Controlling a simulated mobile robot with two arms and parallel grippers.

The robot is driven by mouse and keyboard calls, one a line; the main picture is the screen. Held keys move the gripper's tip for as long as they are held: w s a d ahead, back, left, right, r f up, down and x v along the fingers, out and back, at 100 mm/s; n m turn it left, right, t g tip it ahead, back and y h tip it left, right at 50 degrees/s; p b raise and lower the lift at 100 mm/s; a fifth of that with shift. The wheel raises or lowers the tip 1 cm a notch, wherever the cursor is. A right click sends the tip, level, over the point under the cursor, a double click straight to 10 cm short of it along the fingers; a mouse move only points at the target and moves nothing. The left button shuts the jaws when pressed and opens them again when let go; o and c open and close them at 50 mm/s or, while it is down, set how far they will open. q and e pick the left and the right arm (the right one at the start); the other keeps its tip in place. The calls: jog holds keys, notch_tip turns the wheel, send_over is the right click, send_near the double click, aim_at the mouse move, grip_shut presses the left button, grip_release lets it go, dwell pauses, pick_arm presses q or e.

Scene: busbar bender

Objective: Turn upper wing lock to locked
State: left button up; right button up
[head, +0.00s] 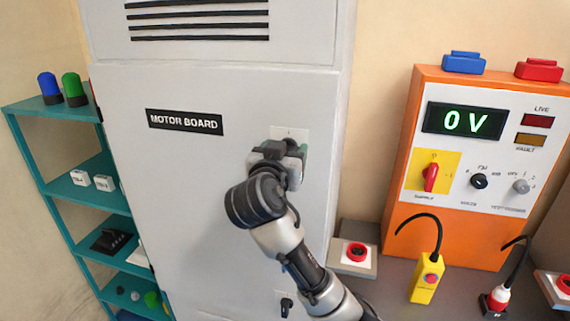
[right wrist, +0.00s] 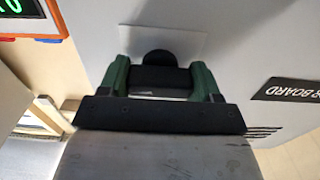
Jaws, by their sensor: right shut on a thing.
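The upper wing lock shows in the right wrist view as a black knob (right wrist: 158,58) on a pale plate (right wrist: 190,42) on the grey cabinet door (head: 200,190). My right gripper (right wrist: 160,80) has its green fingers on both sides of the lock and is shut on it. In the head view the right gripper (head: 290,152) is at the door's right side and hides most of the lock; only the top of the plate (head: 290,132) shows. The lock's angle cannot be told. A lower black wing lock (head: 286,305) sits further down the door. My left gripper is not in view.
A "MOTOR BOARD" label (head: 184,122) is on the door. An orange test panel (head: 396,190) reading 0 V stands at right, behind a red button box (head: 357,253) and a yellow pendant (head: 427,277). A teal shelf (head: 60,112) stands at left.

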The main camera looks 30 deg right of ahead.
jog(key=shift+r, duration=0.1)
jog(key=o, duration=1.3)
jog(key=shift+s+a, duration=0.2)
jog(key=shift+a, duration=0.1)
jog(key=b+v, duration=0.3)
jog(key=v, duration=0.7)
jog(key=shift+s, duration=0.1)
